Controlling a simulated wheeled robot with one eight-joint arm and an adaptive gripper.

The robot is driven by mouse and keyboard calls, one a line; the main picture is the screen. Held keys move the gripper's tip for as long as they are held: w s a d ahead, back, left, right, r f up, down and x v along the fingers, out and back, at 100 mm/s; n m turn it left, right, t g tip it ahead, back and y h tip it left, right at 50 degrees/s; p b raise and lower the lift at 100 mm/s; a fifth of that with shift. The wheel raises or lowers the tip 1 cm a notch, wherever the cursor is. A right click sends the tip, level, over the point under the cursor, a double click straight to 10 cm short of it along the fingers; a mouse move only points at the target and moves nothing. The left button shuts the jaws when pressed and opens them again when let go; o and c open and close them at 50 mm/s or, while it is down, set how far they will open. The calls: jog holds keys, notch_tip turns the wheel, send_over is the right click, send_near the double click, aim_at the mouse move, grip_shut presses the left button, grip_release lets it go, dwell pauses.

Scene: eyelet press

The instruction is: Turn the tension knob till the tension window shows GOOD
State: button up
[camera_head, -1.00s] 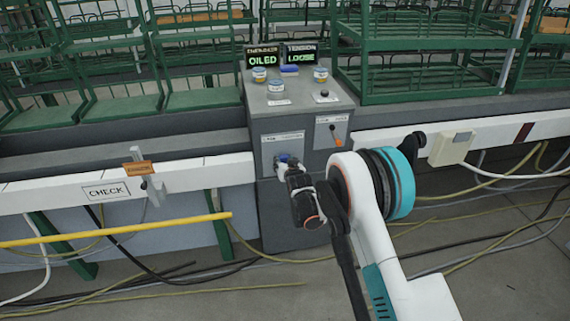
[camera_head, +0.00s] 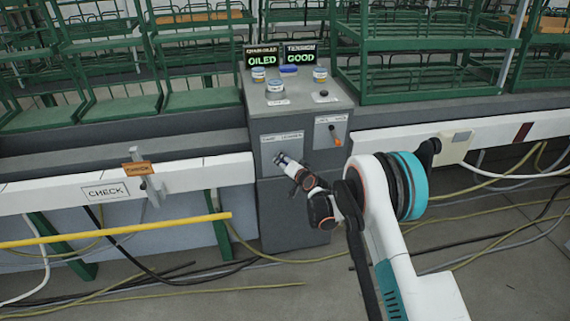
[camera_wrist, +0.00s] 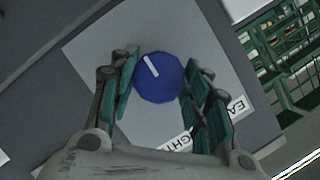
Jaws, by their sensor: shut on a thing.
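The tension window (camera_head: 300,56) on top of the grey cabinet reads GOOD in green. The tension knob (camera_wrist: 160,78) is a round blue knob with a white pointer line, seen in the wrist view on a light grey plate. The pointer aims to the upper left in that view. My gripper (camera_head: 282,160) is at the cabinet's front face, and its two teal-padded fingers (camera_wrist: 158,90) stand on either side of the knob, shut on it. In the head view my gripper mostly hides the knob.
A second window (camera_head: 262,58) beside it reads OILED. An orange-handled lever (camera_head: 337,141) sits on the front panel to the right of my gripper. Small tins (camera_head: 275,86) and a blue item (camera_head: 289,69) stand on the cabinet top. A yellow bar (camera_head: 120,231) runs at the left.

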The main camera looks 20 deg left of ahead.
dwell(0.3)
jog(key=o, duration=1.1)
jog(key=shift+c, duration=0.2)
jog(key=v, duration=1.2)
jog(key=shift+w+d, duration=0.1)
